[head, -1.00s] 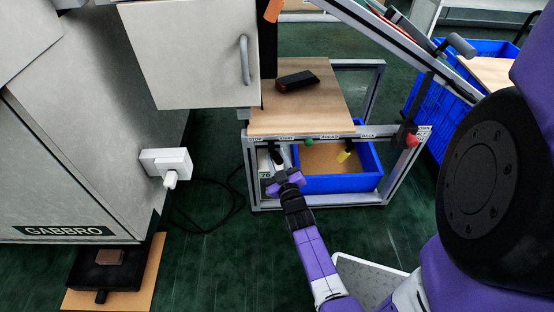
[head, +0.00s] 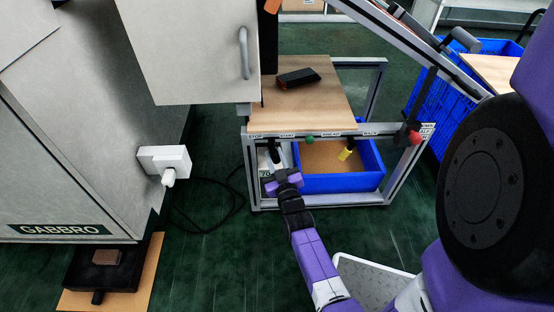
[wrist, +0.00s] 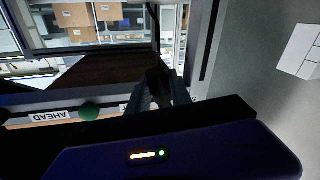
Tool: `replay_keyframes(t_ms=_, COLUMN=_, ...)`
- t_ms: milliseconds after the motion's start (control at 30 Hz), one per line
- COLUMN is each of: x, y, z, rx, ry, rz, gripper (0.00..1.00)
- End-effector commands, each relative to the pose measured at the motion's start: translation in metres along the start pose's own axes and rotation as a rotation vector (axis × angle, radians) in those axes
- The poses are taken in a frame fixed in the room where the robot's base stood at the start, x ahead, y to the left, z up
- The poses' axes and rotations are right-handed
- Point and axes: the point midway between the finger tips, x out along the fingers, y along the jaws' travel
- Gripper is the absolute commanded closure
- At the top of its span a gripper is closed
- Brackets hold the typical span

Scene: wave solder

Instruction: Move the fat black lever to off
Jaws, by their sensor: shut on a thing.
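The fat black lever (head: 275,156) hangs at the front rail of the wood-topped bench, below and between the STOP and START labels. My gripper (head: 278,168) comes up from below and is shut on the lever. In the wrist view, the dark lever end (wrist: 158,78) shows between the fingers of my gripper (wrist: 158,98). The fingers hide part of the lever, so its exact tilt is hard to tell.
A green knob (head: 309,140), a yellow-tipped lever (head: 346,152) and a red knob (head: 414,138) lie to the right along the rail. A blue crate (head: 340,183) sits below. A white box with a plug (head: 165,161) juts from the grey machine at left.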

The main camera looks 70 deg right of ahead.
Motion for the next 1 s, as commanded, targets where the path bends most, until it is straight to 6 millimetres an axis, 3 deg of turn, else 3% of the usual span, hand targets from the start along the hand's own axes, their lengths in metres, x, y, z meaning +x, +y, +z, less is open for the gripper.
replay_keyframes(t_ms=600, x=0.004, y=-0.022, z=-0.004, rx=0.506, ry=0.1, rz=0.044, gripper=1.0)
replay_keyframes(t_ms=1000, x=0.006, y=-0.027, z=-0.008, rx=0.658, ry=0.13, rz=0.06, gripper=1.0)
